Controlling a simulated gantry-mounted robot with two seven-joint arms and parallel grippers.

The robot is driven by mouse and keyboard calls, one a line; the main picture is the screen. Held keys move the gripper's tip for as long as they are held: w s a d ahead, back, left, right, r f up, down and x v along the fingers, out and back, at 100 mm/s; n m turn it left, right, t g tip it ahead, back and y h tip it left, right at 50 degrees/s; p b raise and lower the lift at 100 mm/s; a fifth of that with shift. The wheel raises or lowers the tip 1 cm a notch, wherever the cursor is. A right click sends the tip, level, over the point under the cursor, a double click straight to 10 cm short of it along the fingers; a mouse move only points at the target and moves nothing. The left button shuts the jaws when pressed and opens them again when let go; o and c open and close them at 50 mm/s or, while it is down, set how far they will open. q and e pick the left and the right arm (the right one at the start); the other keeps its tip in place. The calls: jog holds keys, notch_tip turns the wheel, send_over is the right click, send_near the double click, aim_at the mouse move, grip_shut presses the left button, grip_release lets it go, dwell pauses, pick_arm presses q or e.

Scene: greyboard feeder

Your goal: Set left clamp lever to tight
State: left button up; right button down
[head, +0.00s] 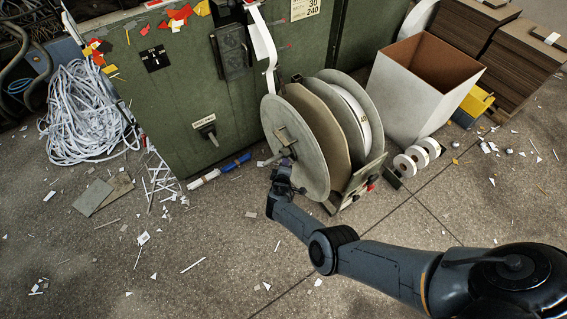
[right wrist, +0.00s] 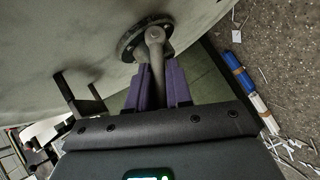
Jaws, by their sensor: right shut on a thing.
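A large reel stands on a low stand, its grey-green left flange (head: 298,135) turned toward my right arm. In the right wrist view, a dark round hub (right wrist: 143,36) sits on that flange, with a grey clamp lever (right wrist: 155,45) coming from it. My right gripper (right wrist: 158,82) has purple fingers on either side of the lever and is shut on it. In the head view the right gripper (head: 284,168) is low at the flange's left side, partly hiding the lever. The lever's grasped end is hidden between the fingers. My left gripper is not in view.
A green cabinet (head: 170,105) with a small handle (head: 209,133) stands behind and left. White tape rolls (head: 405,165) and an open box (head: 395,95) stand right. Scraps litter the floor.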

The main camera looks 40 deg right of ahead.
jog(key=shift+d+r+m+y+p, duration=0.2)
jog(key=shift+r+m+y+p, duration=0.15)
jog(key=shift+y+p, duration=0.3)
jog(key=shift+f, duration=0.1)
jog(key=c, duration=1.3)
grip_release()
jog(key=shift+c, duration=0.2)
jog(key=shift+o, duration=1.2)
jog(key=shift+d, duration=0.1)
